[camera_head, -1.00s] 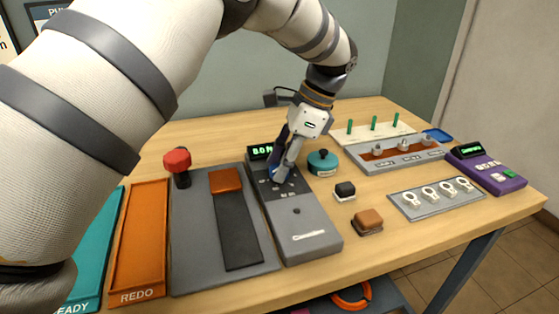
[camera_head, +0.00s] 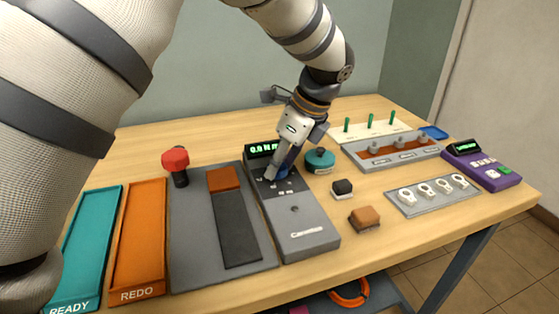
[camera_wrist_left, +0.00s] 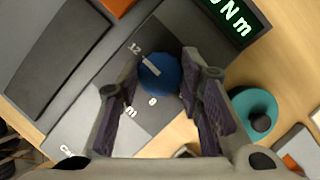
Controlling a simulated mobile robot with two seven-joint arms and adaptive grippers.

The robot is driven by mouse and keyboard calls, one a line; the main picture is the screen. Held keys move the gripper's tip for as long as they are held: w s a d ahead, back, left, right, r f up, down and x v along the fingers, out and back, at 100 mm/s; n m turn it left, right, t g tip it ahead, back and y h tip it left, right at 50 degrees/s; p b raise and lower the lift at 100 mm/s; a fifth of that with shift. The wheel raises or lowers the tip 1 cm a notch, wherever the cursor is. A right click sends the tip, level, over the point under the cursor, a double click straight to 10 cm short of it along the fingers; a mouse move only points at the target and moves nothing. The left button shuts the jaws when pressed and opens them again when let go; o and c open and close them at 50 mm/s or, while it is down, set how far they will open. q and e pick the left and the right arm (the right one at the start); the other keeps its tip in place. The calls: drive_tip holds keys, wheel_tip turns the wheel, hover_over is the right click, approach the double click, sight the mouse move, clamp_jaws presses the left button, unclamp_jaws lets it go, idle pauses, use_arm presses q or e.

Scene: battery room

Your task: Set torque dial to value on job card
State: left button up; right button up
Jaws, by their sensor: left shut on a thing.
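The torque dial (camera_wrist_left: 160,74) is a round blue knob with a pale pointer mark. It sits on the grey tester (camera_head: 300,222), with a printed 12 beside it in the left wrist view. In the head view the dial (camera_head: 283,172) is partly hidden by my left gripper (camera_head: 276,174). My left gripper (camera_wrist_left: 160,84) is shut on the dial, one finger on each side. The tester's green display (camera_head: 264,149) reads about 0.0 Nm; its first digit is unclear. No job card is readable. My right gripper is not in view.
Left of the tester are a red knob (camera_head: 176,160), an orange REDO tray (camera_head: 139,240) and a teal READY tray (camera_head: 88,240). A teal round piece (camera_head: 320,160), a black block (camera_head: 342,188) and a brown block (camera_head: 365,218) stand close on the right.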

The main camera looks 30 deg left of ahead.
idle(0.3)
use_arm(q)
drive_tip(key=o, duration=1.2)
drive_tip(key=shift+c, duration=0.2)
drive_tip(key=v, duration=1.2)
